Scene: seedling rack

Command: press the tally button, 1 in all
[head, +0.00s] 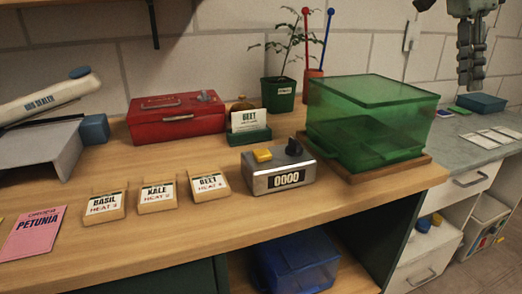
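The tally counter (279,175) is a grey box near the front middle of the wooden bench, with a display reading 0000. Its yellow button (262,155) stands on the top left, and a dark knob (294,147) is on the top right. My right gripper (471,82) hangs pointing down at the upper right, beyond the green box and well away from the counter. Its fingers look close together, but I cannot tell whether they are open or shut. I see nothing held in it. My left gripper is not in view.
A clear green box (370,110) stands right of the counter on a wooden base. A card holder (250,135) is behind it, beside a red metal box (176,116). Labelled seed cards (157,195) lie to its left. The bench front before the counter is clear.

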